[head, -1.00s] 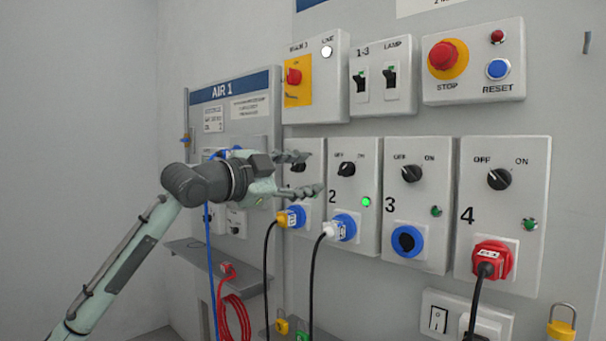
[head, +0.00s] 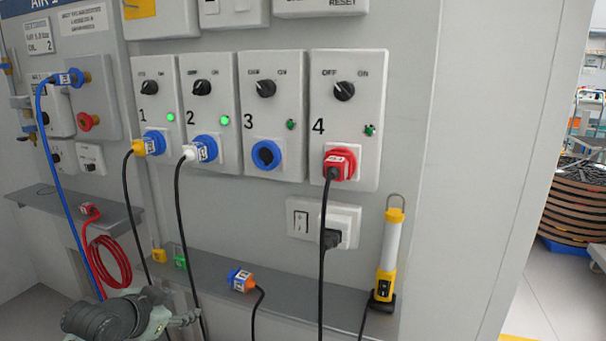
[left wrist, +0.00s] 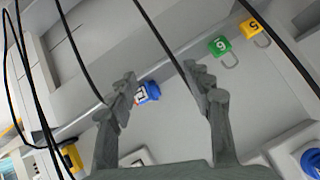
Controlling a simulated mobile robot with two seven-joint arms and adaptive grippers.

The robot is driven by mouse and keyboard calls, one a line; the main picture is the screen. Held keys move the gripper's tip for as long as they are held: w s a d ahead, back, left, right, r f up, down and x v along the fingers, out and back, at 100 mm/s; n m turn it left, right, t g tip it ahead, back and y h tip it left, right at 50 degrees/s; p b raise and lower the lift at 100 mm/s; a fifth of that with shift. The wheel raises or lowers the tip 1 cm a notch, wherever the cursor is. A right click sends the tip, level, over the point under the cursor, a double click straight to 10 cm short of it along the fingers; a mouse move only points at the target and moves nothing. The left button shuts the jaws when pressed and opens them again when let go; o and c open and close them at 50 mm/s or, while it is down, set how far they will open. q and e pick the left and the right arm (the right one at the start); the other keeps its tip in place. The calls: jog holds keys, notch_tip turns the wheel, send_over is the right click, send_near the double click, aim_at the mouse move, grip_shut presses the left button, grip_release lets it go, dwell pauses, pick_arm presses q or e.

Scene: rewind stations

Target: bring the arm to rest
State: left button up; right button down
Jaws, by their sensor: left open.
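My left gripper (head: 186,318) shows at the bottom left of the head view, low in front of the shelf and below the switch panels. Its arm is mostly cut off by the lower edge. In the left wrist view the two fingers (left wrist: 164,88) are spread apart with nothing held between them. A black cable and a blue plug (left wrist: 148,92) show beyond the fingers, and I cannot tell how far away they are. My right gripper is in neither view.
Station panels 1 to 4 hold a yellow plug (head: 152,145), a white plug (head: 195,153), an empty blue socket (head: 265,155) and a red plug (head: 339,165). Cables hang close to the gripper. A loose blue-orange plug (head: 240,280) and a lamp (head: 389,255) are on the shelf (head: 300,292).

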pick_arm(q)
jog(key=s+f+n+g+y, duration=0.1)
jog(key=s+f+n+g, duration=0.1)
jog(key=s+f, duration=1)
jog(key=s+a+f+n+g+y+p, duration=0.1)
jog(key=s+f+g, duration=0.4)
jog(key=s+f, duration=0.7)
jog(key=s+n+y, duration=0.1)
jog(key=s+n, duration=0.1)
jog(key=s, duration=0.3)
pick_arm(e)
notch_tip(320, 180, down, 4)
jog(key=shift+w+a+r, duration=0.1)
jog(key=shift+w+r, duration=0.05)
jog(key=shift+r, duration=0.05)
